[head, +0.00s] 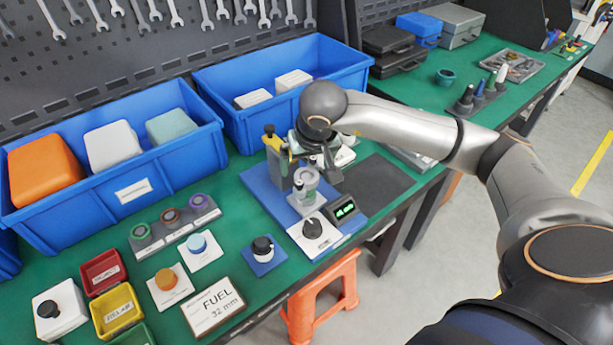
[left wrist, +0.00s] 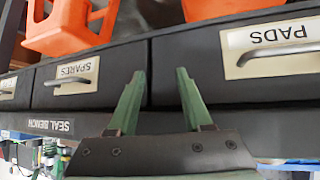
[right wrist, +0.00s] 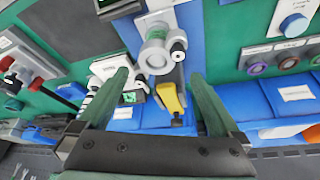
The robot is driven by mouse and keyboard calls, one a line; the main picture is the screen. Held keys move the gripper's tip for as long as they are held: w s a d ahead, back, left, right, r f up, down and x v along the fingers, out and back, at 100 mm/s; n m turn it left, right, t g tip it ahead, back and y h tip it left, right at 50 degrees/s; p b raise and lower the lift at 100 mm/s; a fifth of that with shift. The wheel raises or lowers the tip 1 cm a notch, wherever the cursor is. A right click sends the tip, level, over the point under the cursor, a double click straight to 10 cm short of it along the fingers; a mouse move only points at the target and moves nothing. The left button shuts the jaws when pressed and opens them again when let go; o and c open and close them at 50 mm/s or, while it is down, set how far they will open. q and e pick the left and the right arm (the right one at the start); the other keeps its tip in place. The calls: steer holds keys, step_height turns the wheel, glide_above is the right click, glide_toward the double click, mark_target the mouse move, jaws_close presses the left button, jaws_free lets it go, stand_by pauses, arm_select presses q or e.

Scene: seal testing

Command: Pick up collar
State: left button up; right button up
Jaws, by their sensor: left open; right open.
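My right gripper (head: 322,160) is open and empty above the blue test station (head: 262,192). In the right wrist view the right gripper (right wrist: 160,73) has a pale round fitting (right wrist: 154,56) and a yellow-handled clamp (right wrist: 170,98) showing between its fingers, with no contact visible. The fitting also shows in the head view (head: 305,180), upright on its stand below the gripper. I cannot tell for certain which part is the collar. My left gripper (left wrist: 160,73) is open and empty, facing drawers under the bench.
Blue bins (head: 125,172) line the back of the green bench (head: 236,168). An orange stool (head: 322,300) is below the bench edge.

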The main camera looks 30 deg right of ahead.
mark_target(306, 175)
steer(key=x, duration=0.4)
steer(key=shift+s+d+f+p, duration=0.15)
steer(key=shift+d+f+p, duration=0.1)
steer(key=shift+f+p, duration=0.05)
steer(key=c, duration=1.4)
steer(key=shift+r, duration=0.1)
